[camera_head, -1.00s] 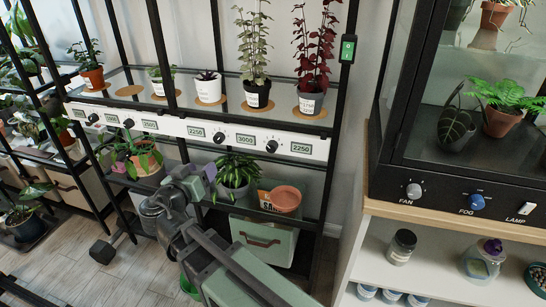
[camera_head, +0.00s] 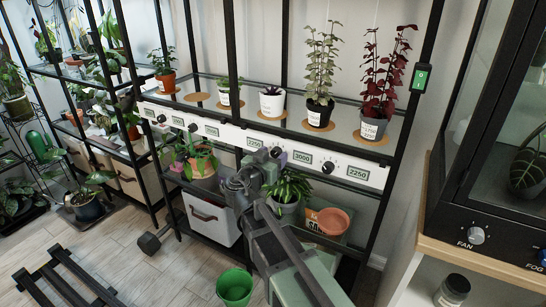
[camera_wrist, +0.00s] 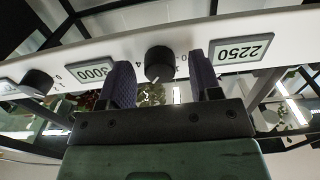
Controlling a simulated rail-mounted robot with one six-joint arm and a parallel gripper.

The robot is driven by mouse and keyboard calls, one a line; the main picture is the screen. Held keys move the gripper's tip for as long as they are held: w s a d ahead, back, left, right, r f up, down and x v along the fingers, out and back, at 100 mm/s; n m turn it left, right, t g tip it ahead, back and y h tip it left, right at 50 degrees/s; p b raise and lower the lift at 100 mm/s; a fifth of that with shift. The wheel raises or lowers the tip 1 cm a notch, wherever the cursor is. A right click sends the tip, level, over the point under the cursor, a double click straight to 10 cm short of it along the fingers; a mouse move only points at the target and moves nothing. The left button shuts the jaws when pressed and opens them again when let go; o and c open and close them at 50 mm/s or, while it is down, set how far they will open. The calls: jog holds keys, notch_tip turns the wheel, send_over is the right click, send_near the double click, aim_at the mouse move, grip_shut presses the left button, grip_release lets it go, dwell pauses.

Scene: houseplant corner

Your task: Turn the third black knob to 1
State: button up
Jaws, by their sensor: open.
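A white control panel (camera_head: 230,137) on the shelf edge bears black knobs and number displays. My gripper (camera_head: 277,163) is at the panel in the head view, close to the knob (camera_head: 276,152) between a 2250 display (camera_head: 255,143) and the 3000 display (camera_head: 303,157). In the wrist view the dark fingers (camera_wrist: 161,80) are open, one on each side of this knob (camera_wrist: 158,62). I cannot tell whether they touch it. Another knob (camera_wrist: 37,82) lies beyond the 3000 display.
Potted plants, including a red-leaved one (camera_head: 380,85), stand on the glass shelf above the panel. A leafy plant (camera_head: 287,187) and a terracotta dish (camera_head: 333,221) are below my gripper. A green bucket (camera_head: 235,286) is on the floor. A dark cabinet (camera_head: 490,170) stands right.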

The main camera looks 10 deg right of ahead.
jog(key=shift+d, duration=0.1)
jog(key=shift+c, duration=0.3)
jog(key=c, duration=0.9)
jog(key=shift+n, duration=0.3)
jog(key=n, duration=1.1)
jog(key=shift+n, duration=0.3)
jog(key=shift+r+n, duration=0.1)
jog(key=shift+n, duration=1.7)
